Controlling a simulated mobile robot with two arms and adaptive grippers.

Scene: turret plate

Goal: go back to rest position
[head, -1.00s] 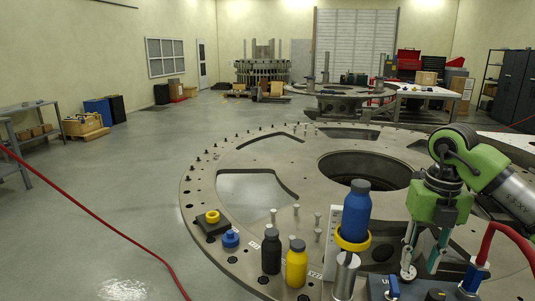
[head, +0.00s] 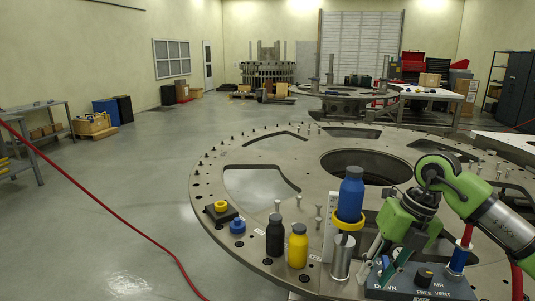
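My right gripper (head: 381,268) is the green one at the lower right, tilted with its fingers pointing down above the control box (head: 420,280). Its fingers look apart, with nothing seen between them. Whether a fingertip touches the box is hard to tell. My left gripper is out of view. The large round turret plate (head: 270,150) fills the middle and right. A blue bottle (head: 350,193) stands upright in a yellow ring (head: 347,221) above a metal cylinder (head: 342,256), left of my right gripper. A black bottle (head: 274,236) and a yellow bottle (head: 297,247) stand to their left.
A blue knob-like part (head: 237,226) and a yellow ring on a dark block (head: 221,207) sit near the plate's left edge. A red hose (head: 120,212) crosses the floor at left. The grey floor between the plate and the left bench (head: 45,131) is mostly clear.

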